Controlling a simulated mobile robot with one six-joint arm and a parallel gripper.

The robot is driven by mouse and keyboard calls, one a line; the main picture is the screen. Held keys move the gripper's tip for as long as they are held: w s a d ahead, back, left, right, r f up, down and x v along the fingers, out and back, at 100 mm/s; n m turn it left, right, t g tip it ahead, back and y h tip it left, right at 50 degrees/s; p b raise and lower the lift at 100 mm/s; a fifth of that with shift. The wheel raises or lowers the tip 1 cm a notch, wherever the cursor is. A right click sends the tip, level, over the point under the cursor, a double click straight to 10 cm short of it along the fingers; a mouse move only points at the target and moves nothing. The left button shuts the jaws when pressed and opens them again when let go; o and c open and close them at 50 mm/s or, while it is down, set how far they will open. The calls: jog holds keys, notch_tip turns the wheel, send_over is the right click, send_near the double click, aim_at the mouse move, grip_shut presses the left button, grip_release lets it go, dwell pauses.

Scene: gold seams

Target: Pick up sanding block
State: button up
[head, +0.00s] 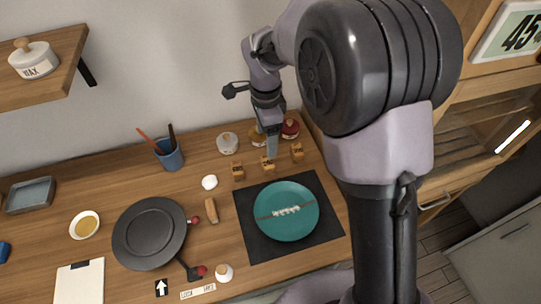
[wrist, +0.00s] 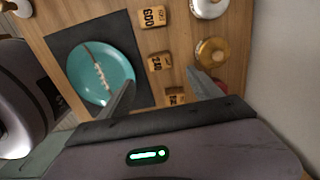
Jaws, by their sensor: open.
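Three small orange sanding blocks stand in a row behind the teal plate. In the head view they are the left block (head: 237,171), the middle block (head: 267,165) and the right block (head: 297,152). The wrist view shows one marked 600 (wrist: 153,17), one marked 240 (wrist: 159,62), and a third (wrist: 176,96) partly hidden by my gripper body. My gripper (head: 271,146) is open and empty above the row, near the middle block. In the wrist view its fingers (wrist: 161,92) are spread, with the third block between them in the picture.
A white jar (head: 228,143), a gold-lidded jar (wrist: 212,52) and a red jar (head: 290,129) stand close behind the blocks. The teal plate (head: 287,211) with a seam lies on a black mat (head: 255,246) in front. A blue cup (head: 170,156) with tools stands left.

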aim_at(267, 161)
notch_tip(267, 161, down, 12)
jog(key=b, duration=0.4)
jog(key=shift+r+b, duration=0.1)
jog(key=shift+b, duration=0.3)
jog(key=shift+r, duration=0.2)
jog(key=shift+c, duration=0.2)
jog(key=c, duration=1.5)
jog(key=shift+r+p, duration=0.4)
jog(key=shift+c, duration=0.2)
jog(key=r, duration=0.1)
jog(key=r+p, duration=0.1)
jog(key=r, duration=0.1)
jog(key=shift+s+d+p, duration=0.15)
jog(key=shift+s+p, duration=0.1)
jog(key=shift+p, duration=0.15)
jog(key=s+d, duration=0.1)
jog(key=s, duration=0.4)
jog(key=s+d+p, duration=0.1)
jog(key=s+d, duration=0.1)
jog(key=s, duration=0.3)
jog(key=s+d+r+p, duration=0.1)
jog(key=s, duration=0.4)
jog(key=shift+d, duration=0.15)
jog(key=o, duration=0.8)
jog(key=c, duration=0.5)
jog(key=shift+w+d+f+b, duration=0.25)
jog(key=shift+w+f+b, duration=0.2)
jog(key=shift+f+b, duration=0.05)
